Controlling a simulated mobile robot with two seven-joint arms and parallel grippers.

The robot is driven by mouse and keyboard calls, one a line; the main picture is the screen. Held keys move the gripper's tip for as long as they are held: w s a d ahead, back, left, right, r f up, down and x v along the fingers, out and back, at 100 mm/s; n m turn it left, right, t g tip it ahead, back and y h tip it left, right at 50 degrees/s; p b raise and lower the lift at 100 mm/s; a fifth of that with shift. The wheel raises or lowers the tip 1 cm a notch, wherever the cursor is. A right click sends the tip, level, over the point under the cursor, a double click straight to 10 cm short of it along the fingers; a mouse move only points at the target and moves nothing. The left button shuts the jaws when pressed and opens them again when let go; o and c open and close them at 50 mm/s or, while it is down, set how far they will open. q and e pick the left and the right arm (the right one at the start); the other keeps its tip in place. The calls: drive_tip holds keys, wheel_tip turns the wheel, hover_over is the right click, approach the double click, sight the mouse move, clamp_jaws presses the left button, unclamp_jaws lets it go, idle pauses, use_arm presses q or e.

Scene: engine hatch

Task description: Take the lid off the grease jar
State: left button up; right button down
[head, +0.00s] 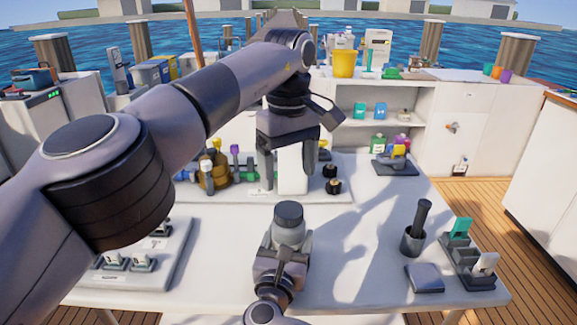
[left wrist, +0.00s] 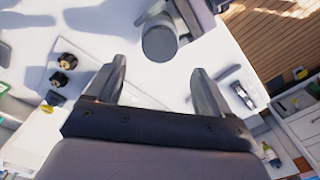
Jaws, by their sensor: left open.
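The grease jar (head: 289,234) is a grey jar with a round dark grey lid (head: 288,212) on top, upright near the front middle of the table. My right gripper (head: 284,243) has its fingers on both sides of the jar body, below the lid, and appears shut on it. In the left wrist view the lid (left wrist: 159,43) shows from above, beyond the fingertips. My left gripper (head: 290,180) is open, pointing down, above and behind the jar, apart from the lid. It also shows in the left wrist view (left wrist: 158,80) with nothing between its fingers.
A dark cup with a pestle-like rod (head: 413,240), a dark flat block (head: 424,279) and a holder with green and white pieces (head: 470,255) stand at the right. A tray (head: 175,250) lies at the left. Bottles and fittings (head: 215,165) stand behind.

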sight(289, 209)
use_arm(q)
drive_tip(key=shift+m, duration=0.8)
drive_tip(key=shift+f+m, duration=0.15)
drive_tip(key=shift+m, duration=0.15)
drive_tip(key=shift+f, duration=3.85)
